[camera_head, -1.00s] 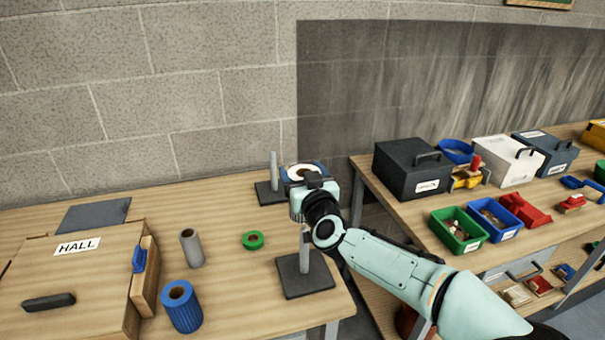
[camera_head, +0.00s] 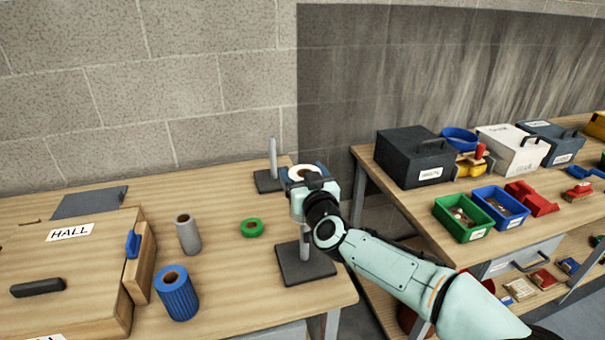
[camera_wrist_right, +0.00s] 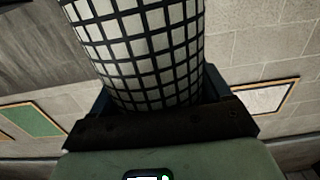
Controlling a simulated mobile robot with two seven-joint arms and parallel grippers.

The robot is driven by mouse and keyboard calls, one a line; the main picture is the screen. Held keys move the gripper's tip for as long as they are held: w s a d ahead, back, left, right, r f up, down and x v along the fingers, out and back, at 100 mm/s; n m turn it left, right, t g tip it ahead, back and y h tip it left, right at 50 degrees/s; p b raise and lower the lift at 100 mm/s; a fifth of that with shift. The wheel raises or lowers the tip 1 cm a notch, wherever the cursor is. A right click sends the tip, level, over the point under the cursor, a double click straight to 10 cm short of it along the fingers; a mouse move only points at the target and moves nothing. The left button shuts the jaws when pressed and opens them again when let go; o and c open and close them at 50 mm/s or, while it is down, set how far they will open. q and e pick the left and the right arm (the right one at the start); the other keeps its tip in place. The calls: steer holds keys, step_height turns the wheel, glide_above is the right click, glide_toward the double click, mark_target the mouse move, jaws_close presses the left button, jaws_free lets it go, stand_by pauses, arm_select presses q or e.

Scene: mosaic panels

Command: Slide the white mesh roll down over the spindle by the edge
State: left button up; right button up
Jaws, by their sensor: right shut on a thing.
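The white mesh roll (camera_head: 301,173) is upright in my right gripper (camera_head: 311,180), which is shut on it. In the right wrist view, the roll (camera_wrist_right: 143,52) shows a black grid on white between the jaws (camera_wrist_right: 160,110). The spindle by the edge (camera_head: 304,243) is a grey post on a dark square base (camera_head: 306,268), directly below the gripper in the head view. Its lower part is bare; its top is hidden behind my gripper, so I cannot tell how far the roll is around it. My left gripper is not in view.
A second spindle (camera_head: 273,157) stands close behind. A green ring (camera_head: 252,228), a grey roll (camera_head: 188,235) and a blue roll (camera_head: 177,294) stand left of the spindle, near a wooden HALL box (camera_head: 75,265). Another bench with bins is on the right.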

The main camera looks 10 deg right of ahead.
steer(key=shift+f+b, duration=1.65)
steer(key=shift+f, duration=0.4)
steer(key=shift+f+b, duration=2.3)
steer(key=shift+f, duration=0.45)
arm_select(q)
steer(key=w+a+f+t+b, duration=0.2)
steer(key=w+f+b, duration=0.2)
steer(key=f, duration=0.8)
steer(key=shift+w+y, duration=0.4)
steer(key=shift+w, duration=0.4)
arm_select(e)
steer(key=shift+f, duration=2.7)
steer(key=o, duration=1.2)
steer(key=shift+f, duration=0.1)
steer(key=shift+s, duration=0.15)
